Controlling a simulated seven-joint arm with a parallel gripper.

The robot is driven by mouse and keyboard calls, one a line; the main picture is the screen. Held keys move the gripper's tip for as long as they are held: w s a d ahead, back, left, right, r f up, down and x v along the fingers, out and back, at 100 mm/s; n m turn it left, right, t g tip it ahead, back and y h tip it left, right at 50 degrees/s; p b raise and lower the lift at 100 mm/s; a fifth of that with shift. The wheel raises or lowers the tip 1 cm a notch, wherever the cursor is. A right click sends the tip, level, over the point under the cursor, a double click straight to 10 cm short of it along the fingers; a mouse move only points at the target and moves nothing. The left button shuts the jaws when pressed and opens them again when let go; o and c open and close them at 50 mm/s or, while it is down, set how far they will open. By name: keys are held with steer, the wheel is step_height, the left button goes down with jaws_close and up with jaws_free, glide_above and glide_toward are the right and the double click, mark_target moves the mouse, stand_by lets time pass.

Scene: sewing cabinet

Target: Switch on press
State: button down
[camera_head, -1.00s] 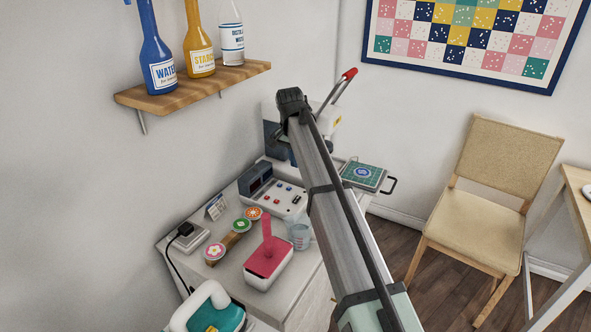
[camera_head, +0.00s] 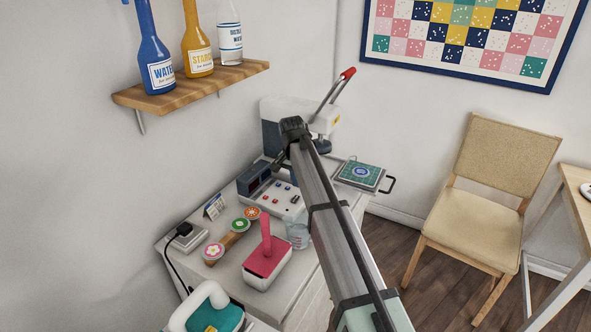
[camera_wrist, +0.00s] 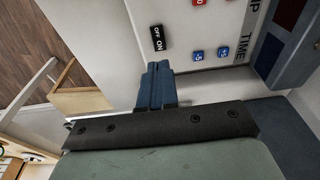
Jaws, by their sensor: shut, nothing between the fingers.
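The press (camera_head: 325,118) stands at the far end of the white cabinet, its red-tipped lever (camera_head: 348,73) raised. Its white control panel (camera_head: 285,196) has red and blue buttons and a dark display box. In the wrist view, a black OFF/ON rocker switch (camera_wrist: 157,38) sits on the panel (camera_wrist: 120,25), beside red and blue buttons. My gripper (camera_wrist: 155,68) is shut and empty. Its blue fingertips are just below the switch in the picture; I cannot tell whether they touch the panel. In the head view the fingers are largely hidden behind my arm.
A green-topped tray (camera_head: 360,174) lies beside the press. A bottle shelf (camera_head: 192,88) hangs above; a chair (camera_head: 490,200) stands right.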

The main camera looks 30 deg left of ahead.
mark_target(298, 196)
steer(key=shift+w+f, duration=0.2)
steer(key=shift+f, duration=1)
steer(key=shift+w+f, duration=0.15)
steer(key=shift+f, duration=1)
steer(key=shift+w+f, duration=0.1)
steer(key=shift+f, duration=0.1)
steer(key=shift+s, duration=0.2)
steer(key=shift+s+r, duration=0.25)
steer(key=shift+s, duration=0.35)
steer(key=shift+r, duration=0.1)
step_height(298, 196, up, 14)
steer(key=s, duration=0.2)
